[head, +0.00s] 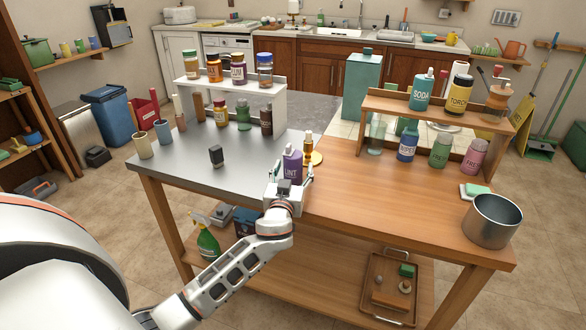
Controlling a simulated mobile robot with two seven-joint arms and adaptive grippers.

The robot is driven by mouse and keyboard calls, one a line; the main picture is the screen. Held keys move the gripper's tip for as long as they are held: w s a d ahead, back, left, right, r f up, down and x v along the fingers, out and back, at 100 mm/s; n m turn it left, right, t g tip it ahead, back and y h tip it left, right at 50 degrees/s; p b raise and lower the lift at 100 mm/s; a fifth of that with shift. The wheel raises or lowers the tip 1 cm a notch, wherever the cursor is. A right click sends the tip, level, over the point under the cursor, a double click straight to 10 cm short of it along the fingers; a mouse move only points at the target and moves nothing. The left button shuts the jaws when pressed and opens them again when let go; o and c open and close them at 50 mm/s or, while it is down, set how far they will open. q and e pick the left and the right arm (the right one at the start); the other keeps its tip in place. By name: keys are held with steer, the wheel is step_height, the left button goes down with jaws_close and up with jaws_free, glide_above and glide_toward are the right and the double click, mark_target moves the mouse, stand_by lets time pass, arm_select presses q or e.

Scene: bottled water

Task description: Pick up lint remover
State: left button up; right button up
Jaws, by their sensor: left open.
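The lint remover is a purple bottle (292,164) with a pale cap and a label reading "LINT". It stands upright near the front of the table, where the grey top meets the wooden top. My left gripper (289,184) is open at the bottle's near side, with its fingers around the lower part. The gripper hides the bottle's base, and I cannot tell whether the fingers touch it. My right gripper is out of view.
An amber bottle (308,148) stands close behind on the right. A small black object (216,156) is to the left. A white riser (250,95) and a wooden riser (425,110) carry jars and bottles. A metal pot (491,222) stands at the right edge.

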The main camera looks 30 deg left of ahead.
arm_select(q)
steer(key=c, duration=1.3)
steer(key=shift+r, duration=0.1)
